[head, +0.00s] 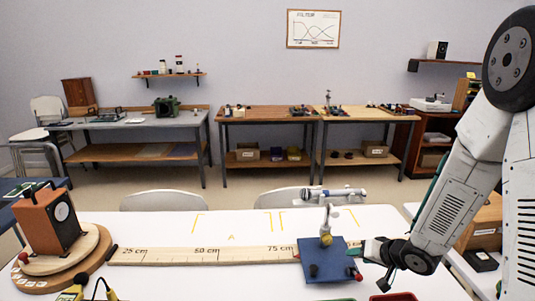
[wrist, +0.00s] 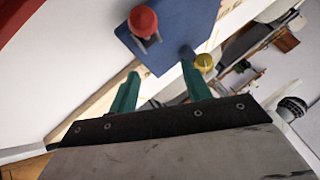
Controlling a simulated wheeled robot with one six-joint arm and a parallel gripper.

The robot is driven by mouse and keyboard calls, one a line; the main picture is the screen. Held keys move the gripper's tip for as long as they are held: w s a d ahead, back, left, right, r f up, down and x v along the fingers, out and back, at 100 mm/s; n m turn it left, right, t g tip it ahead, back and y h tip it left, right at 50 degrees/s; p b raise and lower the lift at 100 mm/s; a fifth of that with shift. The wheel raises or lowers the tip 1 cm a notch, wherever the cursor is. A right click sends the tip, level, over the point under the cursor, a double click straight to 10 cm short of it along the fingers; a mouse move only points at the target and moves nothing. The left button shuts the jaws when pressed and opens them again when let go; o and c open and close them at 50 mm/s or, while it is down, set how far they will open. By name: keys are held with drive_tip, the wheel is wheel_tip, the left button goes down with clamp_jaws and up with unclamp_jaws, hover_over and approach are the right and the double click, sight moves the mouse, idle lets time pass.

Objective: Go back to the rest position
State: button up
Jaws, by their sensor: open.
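My gripper (head: 370,262) is at the right edge of the blue base in the head view. In the wrist view its two green fingers (wrist: 160,72) stand apart with nothing between them. A red knob (head: 358,276) is on the base's near right side. In the wrist view the blue base (wrist: 178,38), red knob (wrist: 143,20) and yellow joint (wrist: 204,62) lie beyond the fingers. Whether a finger touches the base I cannot tell.
The wooden ruler board (head: 190,255) runs across the white table (head: 150,215). An orange-brown speaker (head: 42,225) stands on a round wooden turntable (head: 92,248) at left. Chairs stand behind.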

drive_tip(key=s+d+r+g+h, duration=0.6)
drive_tip(key=s+d+r+h, duration=0.15)
drive_tip(key=s, duration=0.45)
drive_tip(key=s+a+r+n+y, duration=0.1)
drive_tip(key=s+a+r, duration=0.4)
drive_tip(key=s+r, duration=0.4)
drive_tip(key=s+a+r+n+y, duration=0.1)
drive_tip(key=s+a+r+y, duration=0.1)
drive_tip(key=s+a+r, duration=0.4)
drive_tip(key=s+r, duration=0.3)
drive_tip(key=shift+s+a+r+n+g, duration=0.15)
drive_tip(key=shift+s+a+n+g, duration=0.15)
drive_tip(key=shift+g, duration=0.1)
